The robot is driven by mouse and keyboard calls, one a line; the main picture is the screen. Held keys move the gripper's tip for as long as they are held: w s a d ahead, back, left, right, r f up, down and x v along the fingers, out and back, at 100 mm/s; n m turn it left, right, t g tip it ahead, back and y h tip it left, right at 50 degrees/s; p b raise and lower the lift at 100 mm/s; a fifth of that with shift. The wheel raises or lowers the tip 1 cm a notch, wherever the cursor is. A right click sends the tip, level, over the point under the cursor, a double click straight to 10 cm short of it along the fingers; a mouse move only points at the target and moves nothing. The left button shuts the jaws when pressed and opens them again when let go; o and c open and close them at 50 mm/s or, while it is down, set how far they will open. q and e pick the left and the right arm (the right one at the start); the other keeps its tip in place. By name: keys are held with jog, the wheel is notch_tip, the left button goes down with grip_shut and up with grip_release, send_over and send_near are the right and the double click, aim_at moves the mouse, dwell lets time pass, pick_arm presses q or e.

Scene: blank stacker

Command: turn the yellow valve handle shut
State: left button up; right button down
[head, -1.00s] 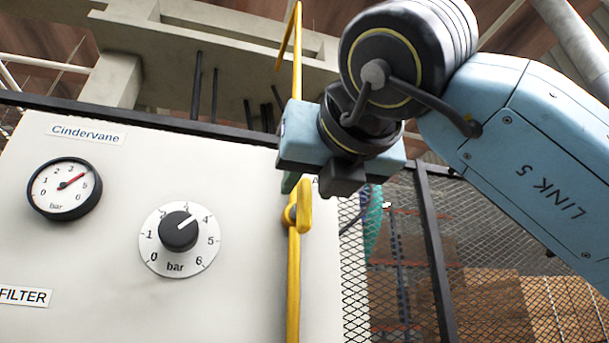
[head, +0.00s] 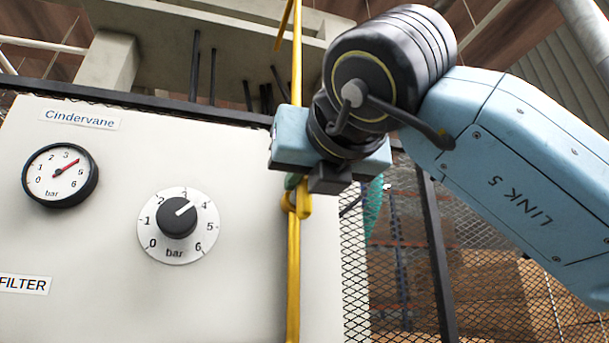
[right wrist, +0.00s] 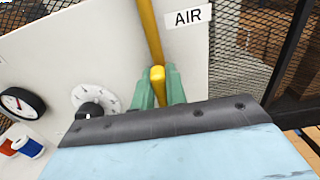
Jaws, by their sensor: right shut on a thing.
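The yellow valve handle (head: 304,204) is on the yellow pipe (head: 293,275) at the panel's right side, mostly hidden behind my right gripper in the head view. In the right wrist view the handle (right wrist: 157,75) sits between the two green fingers of my right gripper (right wrist: 159,80), its rounded end showing. The fingers are shut on it. In the head view my right gripper (head: 296,184) reaches the handle from above and the right; only a bit of green finger shows. How far the handle is turned is hard to tell. My left gripper is not in view.
The pale panel carries a pressure gauge (head: 60,175) and a black knob (head: 177,217) on a numbered dial, left of the pipe. An AIR label (right wrist: 188,17) is right of the pipe. A wire mesh fence (head: 369,300) stands beyond the panel's right edge.

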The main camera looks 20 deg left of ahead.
jog(key=shift+n, duration=0.3)
jog(key=n+b, duration=0.1)
jog(key=n, duration=0.1)
jog(key=shift+s+a+n, duration=0.1)
jog(key=shift+a+n, duration=0.05)
jog(key=shift+n, duration=0.25)
jog(key=n, duration=0.5)
jog(key=shift+s+a+f+b, duration=0.2)
jog(key=shift+a+b, duration=0.1)
jog(key=shift+b, duration=0.05)
jog(key=n, duration=0.5)
jog(key=shift+s+a+f, duration=0.15)
jog(key=shift+a+f, duration=0.05)
jog(key=shift+f, duration=0.1)
jog(key=shift+f+n, duration=0.2)
jog(key=shift+n, duration=0.9)
jog(key=shift+f+n, duration=0.15)
jog(key=shift+n, duration=0.95)
jog(key=c, duration=1.4)
grip_release()
jog(key=shift+c, duration=0.2)
